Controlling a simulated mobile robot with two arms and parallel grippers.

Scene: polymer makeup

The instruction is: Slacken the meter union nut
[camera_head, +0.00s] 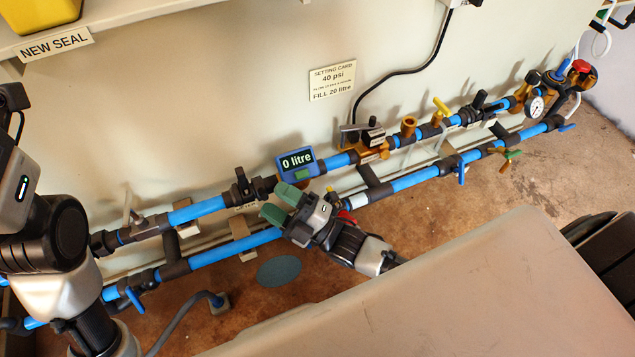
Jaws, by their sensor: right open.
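The water meter (297,163) reads "0 litre" and sits in the upper blue pipe run along the wall. A dark coupling (263,187) joins the pipe at the meter's left; it looks like a union nut, but I cannot tell for certain. My right gripper (281,204) has green fingertips spread apart and empty, just below and in front of the meter and coupling. They look apart from the coupling, though depth is hard to judge. My left arm shows at the left edge, but its gripper is not visible.
A lower blue pipe (247,243) runs parallel, with brackets and valve handles. A dark valve (241,185) stands left of the coupling. A pressure gauge (537,107) is at far right. A setting card (332,80) reads 40 psi, fill 20 litre. A "NEW SEAL" shelf (110,18) is at upper left.

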